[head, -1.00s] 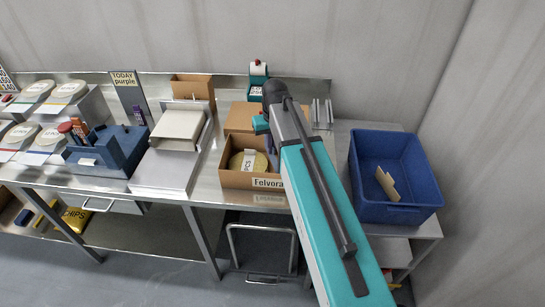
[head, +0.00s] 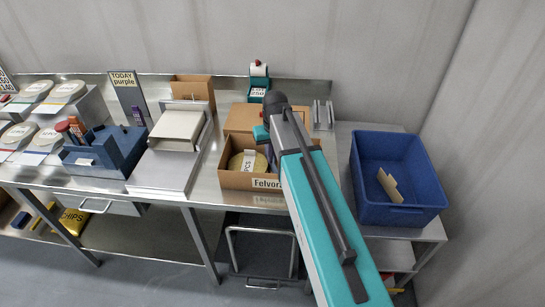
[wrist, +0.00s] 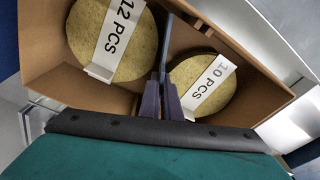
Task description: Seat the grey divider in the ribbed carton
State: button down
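The brown carton (head: 236,180), its front label starting "Felvora", stands open on the steel bench. In the wrist view the carton (wrist: 52,70) holds round yellowish stacks on both sides, one banded "12 PCS" (wrist: 122,30), the other "10 PCS" (wrist: 207,88). The thin grey divider (wrist: 166,45) stands on edge between the two stacks, across the carton. My gripper (wrist: 162,92) is shut on the divider's near end, its purple-grey fingers inside the carton outline. Whether the divider touches the carton floor or sits in ribs is hidden. My arm covers the carton's right part in the head view.
A blue bin (head: 402,215) with a tan piece inside stands to the right on a lower stand. A steel device (head: 170,160) stands left of the carton. A teal label dispenser (head: 258,84) and a tan box lie behind it.

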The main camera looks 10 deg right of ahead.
jog(key=shift+f, duration=0.1)
jog(key=c, duration=2.4)
grip_release()
jog(key=shift+f, duration=0.1)
jog(key=shift+c, duration=0.2)
jog(key=o, duration=0.4)
jog(key=shift+o, duration=0.2)
jog(key=shift+r, duration=0.25)
notch_tip(320, 180, up, 12)
jog(key=s+b, duration=0.1)
jog(key=b, duration=0.2)
jog(key=shift+s, duration=0.25)
jog(key=shift+d+f, duration=0.1)
jog(key=shift+f, duration=0.05)
